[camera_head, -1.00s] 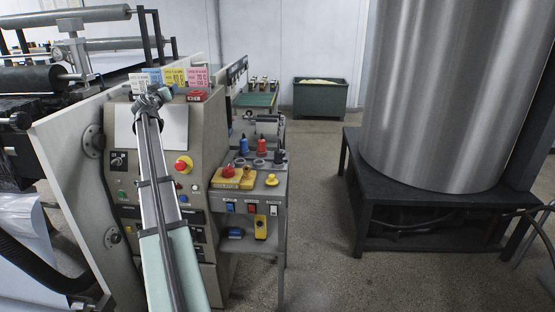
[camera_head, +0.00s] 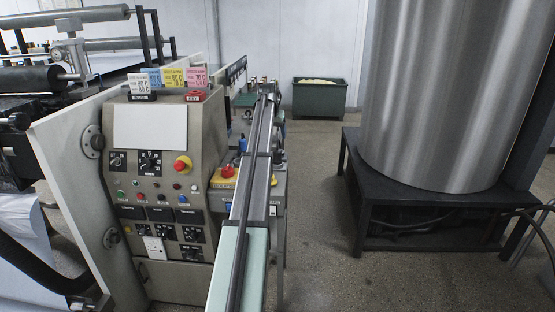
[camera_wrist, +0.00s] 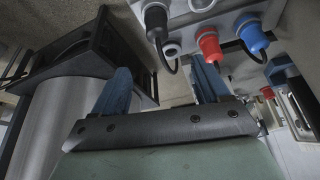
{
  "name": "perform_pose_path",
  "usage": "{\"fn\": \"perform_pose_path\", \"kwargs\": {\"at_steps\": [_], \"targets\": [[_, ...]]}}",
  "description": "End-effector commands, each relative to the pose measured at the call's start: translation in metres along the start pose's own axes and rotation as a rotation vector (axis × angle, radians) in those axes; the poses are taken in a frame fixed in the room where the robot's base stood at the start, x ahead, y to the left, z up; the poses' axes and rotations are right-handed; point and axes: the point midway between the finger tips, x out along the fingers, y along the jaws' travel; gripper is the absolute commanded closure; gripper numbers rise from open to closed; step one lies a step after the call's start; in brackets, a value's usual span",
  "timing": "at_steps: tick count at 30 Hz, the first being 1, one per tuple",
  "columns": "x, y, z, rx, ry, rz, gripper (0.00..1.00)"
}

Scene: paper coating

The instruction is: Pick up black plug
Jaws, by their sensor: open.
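The black plug (camera_wrist: 156,20) stands at the top of the wrist view with a cable running from it, on a grey panel (camera_wrist: 188,20).
The control cabinet (camera_head: 160,180) with buttons stands left of my arm. A red-and-yellow emergency button (camera_head: 227,172) is on the small bench. A large metal cylinder (camera_head: 440,90) on a black stand (camera_head: 352,165) is at right. Floor between bench and stand is clear.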

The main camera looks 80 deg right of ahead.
Motion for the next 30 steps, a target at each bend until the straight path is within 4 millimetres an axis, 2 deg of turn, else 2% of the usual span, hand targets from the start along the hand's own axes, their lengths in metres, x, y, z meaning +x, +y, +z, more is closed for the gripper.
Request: {"fn": "perform_pose_path", "kwargs": {"at_steps": [7,18,26,30], "targets": [[0.020,0.002,0.001,-0.002,-0.012,-0.003,0.25],[0.079,0.001,0.002,-0.001,-0.010,-0.002,0.25],[0.092,0.002,0.004,-0.001,-0.010,-0.002,0.25],[0.106,0.002,0.008,-0.001,-0.009,-0.002,0.25]]}}
